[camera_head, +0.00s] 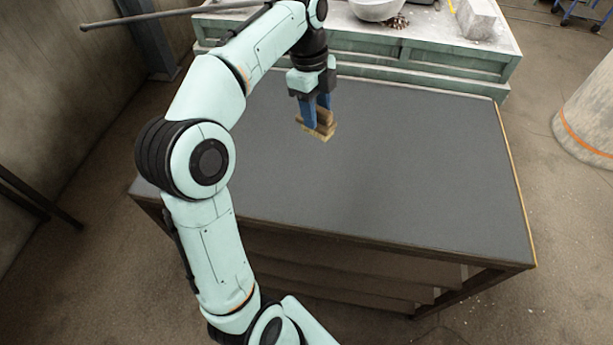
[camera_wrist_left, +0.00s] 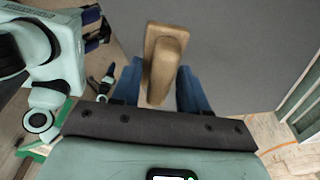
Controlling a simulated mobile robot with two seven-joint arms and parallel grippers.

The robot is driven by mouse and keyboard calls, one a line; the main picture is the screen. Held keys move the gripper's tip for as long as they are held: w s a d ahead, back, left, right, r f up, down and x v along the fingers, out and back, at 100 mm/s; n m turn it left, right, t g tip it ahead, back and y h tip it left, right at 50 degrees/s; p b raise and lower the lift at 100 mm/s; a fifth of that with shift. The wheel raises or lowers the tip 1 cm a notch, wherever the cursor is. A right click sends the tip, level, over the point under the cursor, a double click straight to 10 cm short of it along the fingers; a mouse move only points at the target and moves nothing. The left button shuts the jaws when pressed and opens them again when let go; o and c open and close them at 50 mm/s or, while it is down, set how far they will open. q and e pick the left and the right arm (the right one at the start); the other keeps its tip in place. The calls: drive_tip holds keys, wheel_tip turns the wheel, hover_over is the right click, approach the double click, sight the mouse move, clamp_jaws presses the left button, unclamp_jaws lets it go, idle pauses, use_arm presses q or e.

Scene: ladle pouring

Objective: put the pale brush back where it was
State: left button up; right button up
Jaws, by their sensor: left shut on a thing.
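The pale brush (camera_head: 323,130) is a tan wooden block with a raised grip. My left gripper (camera_head: 316,112) is shut on it, with blue fingers on both sides of the grip. In the left wrist view the brush (camera_wrist_left: 162,62) sits between the blue fingers (camera_wrist_left: 160,88). In the head view it is over the far part of the grey table top (camera_head: 380,190). I cannot tell whether its underside touches the table.
The grey table top is otherwise bare, with free room to the right and in front. Behind it stands a green bench (camera_head: 420,66) with a bowl (camera_head: 376,8) and a grey block (camera_head: 477,18). A pale cylinder with an orange band (camera_head: 590,115) stands at the right.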

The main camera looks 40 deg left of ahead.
use_arm(q)
drive_tip(key=shift+s+a+r, duration=0.4)
drive_tip(key=shift+s+a, duration=0.1)
drive_tip(key=shift+a, duration=0.1)
drive_tip(key=shift+s+a+f, duration=0.15)
drive_tip(key=shift+s, duration=0.05)
drive_tip(key=shift+n, duration=0.3)
drive_tip(key=shift+f+b, duration=0.95)
drive_tip(key=shift+f, duration=8.7)
use_arm(e)
drive_tip(key=shift+s+f, duration=1.3)
drive_tip(key=shift+s, duration=0.15)
use_arm(q)
drive_tip(key=shift+f, duration=0.1)
drive_tip(key=shift+f, duration=0.15)
drive_tip(key=o, duration=1)
use_arm(e)
drive_tip(key=shift+s+f, duration=0.15)
